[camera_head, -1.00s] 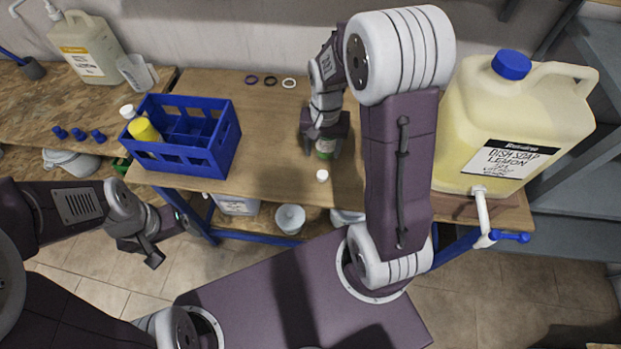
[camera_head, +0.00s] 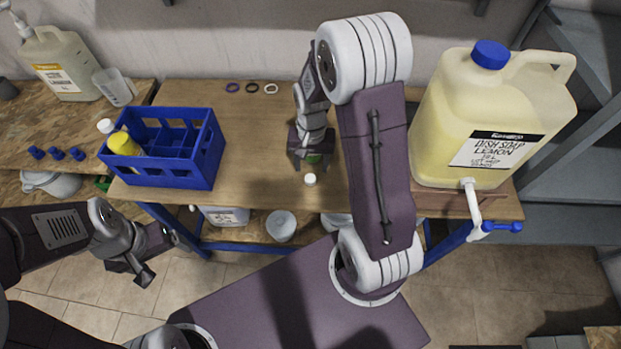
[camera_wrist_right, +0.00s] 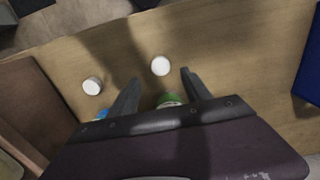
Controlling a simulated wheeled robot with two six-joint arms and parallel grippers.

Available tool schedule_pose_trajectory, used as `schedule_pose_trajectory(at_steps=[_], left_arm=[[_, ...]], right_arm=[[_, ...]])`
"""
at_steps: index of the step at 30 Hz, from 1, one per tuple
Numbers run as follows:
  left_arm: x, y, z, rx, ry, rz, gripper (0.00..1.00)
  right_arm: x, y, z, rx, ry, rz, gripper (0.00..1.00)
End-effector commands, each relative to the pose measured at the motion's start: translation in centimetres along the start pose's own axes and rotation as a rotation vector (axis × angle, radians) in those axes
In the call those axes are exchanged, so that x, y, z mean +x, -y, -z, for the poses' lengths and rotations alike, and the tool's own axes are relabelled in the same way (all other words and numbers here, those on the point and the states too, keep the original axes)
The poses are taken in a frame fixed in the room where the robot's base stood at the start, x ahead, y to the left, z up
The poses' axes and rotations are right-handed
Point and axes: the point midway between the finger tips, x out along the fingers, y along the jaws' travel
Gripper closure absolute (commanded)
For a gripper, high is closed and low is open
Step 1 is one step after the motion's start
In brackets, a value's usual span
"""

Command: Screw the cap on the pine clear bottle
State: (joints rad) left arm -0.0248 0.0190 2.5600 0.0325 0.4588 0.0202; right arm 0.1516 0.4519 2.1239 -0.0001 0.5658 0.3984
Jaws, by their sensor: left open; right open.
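A green bottle (camera_head: 313,158), its label unreadable, stands on the bench under my right gripper, mostly hidden by it. A green part of it (camera_wrist_right: 168,100) shows between the finger bases in the right wrist view. My right gripper (camera_head: 310,164) points down, open, with its fingers about the bottle; I cannot tell if they touch it. A white cap (camera_head: 310,179) lies on the bench just in front of it and shows beyond the fingertips in the wrist view (camera_wrist_right: 161,66). My left gripper (camera_head: 158,257) is open and empty in front of the bench, below the crate.
A large lemon drum (camera_head: 480,120) with a tap stands right. Another white round piece (camera_wrist_right: 92,86) and something blue (camera_wrist_right: 102,114) show in the wrist view. Three rings lie at the back.

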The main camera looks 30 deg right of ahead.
Motion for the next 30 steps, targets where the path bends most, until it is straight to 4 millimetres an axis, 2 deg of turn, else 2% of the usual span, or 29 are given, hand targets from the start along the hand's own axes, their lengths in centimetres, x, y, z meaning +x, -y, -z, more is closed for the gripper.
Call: schedule_pose_trajectory(at_steps=[4,13,25,30], left_arm=[[0.1,0.0,0.0,0.000,0.000,0.000,0.15],[0.6,0.0,-0.1,0.000,0.000,0.000,0.15],[0.6,0.0,-0.1,0.000,0.000,0.000,0.15],[0.6,0.0,-0.1,0.000,0.000,0.000,0.15]], right_arm=[[0.4,0.0,-0.1,0.000,0.001,-0.001,0.43],[4.9,0.2,-0.5,0.001,0.003,-0.001,0.43],[5.2,0.2,-0.4,0.000,0.000,0.000,0.43],[5.2,0.2,-0.4,0.000,0.000,0.000,0.91]])
